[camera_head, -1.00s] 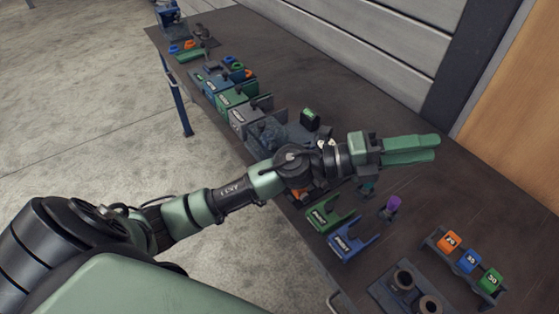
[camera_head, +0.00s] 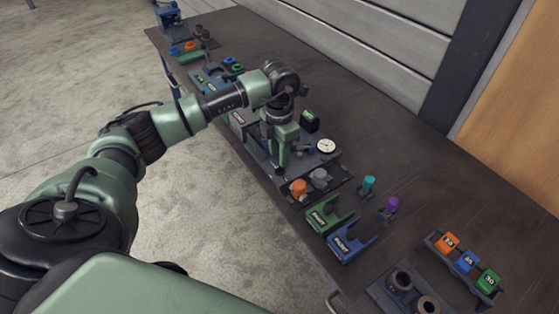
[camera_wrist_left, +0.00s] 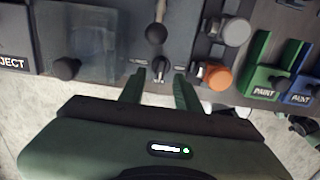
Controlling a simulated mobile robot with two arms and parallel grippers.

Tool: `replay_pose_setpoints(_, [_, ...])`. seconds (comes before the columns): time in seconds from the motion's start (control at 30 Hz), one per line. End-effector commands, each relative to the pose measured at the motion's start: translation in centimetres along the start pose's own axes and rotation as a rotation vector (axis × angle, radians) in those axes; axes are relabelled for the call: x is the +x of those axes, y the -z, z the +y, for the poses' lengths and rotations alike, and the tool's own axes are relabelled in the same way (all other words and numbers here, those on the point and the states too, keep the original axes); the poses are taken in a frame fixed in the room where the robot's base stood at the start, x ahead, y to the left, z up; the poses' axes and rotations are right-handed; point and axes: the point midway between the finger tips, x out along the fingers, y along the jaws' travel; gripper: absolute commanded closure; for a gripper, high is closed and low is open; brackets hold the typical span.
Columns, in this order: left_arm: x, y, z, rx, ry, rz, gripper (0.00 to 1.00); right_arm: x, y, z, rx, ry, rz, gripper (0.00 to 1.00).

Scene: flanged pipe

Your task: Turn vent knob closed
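The small dark knob with a white pointer mark (camera_wrist_left: 160,68), which I take for the vent knob, sits on the grey test fixture in the left wrist view. Its pointer runs roughly up and down the picture, between two small labels too blurred to read. My left gripper (camera_wrist_left: 160,88) is open, its two green fingers on either side just short of the knob; contact cannot be told. In the head view my left gripper (camera_head: 283,160) points down over the fixture (camera_head: 322,165) and hides the knob. My right gripper is not in view.
A ball-ended lever (camera_wrist_left: 156,33) stands just beyond the knob. An orange knob (camera_head: 299,187) and a grey knob (camera_head: 320,178) are at the fixture's right end, near a round gauge (camera_head: 326,146). Green (camera_head: 328,213) and blue (camera_head: 350,243) holders stand beyond.

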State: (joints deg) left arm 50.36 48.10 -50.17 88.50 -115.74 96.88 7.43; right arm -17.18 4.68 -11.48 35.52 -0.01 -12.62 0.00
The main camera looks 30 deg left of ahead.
Motion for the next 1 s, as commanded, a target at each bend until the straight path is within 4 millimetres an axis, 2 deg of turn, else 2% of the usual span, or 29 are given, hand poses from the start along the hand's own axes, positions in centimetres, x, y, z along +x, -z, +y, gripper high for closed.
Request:
replay_pose_setpoints(0.1, [1.8,0.1,-0.1,0.001,0.002,0.003,0.67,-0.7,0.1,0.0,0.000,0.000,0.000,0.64])
replay_pose_setpoints(0.3, [3.8,0.0,-0.1,0.002,0.002,0.000,0.67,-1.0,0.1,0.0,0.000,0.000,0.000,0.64])
replay_pose_setpoints(0.6, [4.2,0.0,-0.1,0.003,0.002,-0.002,0.67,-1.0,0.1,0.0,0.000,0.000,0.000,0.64])
replay_pose_setpoints(0.63, [4.2,0.0,-0.1,0.003,0.002,-0.002,0.73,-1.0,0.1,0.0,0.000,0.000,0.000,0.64])
replay_pose_setpoints(0.73, [4.2,0.0,-0.1,0.003,0.002,-0.002,1.00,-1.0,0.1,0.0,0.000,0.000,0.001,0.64])
replay_pose_setpoints(1.0, [4.2,-0.1,-0.1,0.009,0.002,-0.002,1.00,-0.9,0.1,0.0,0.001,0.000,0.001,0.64])
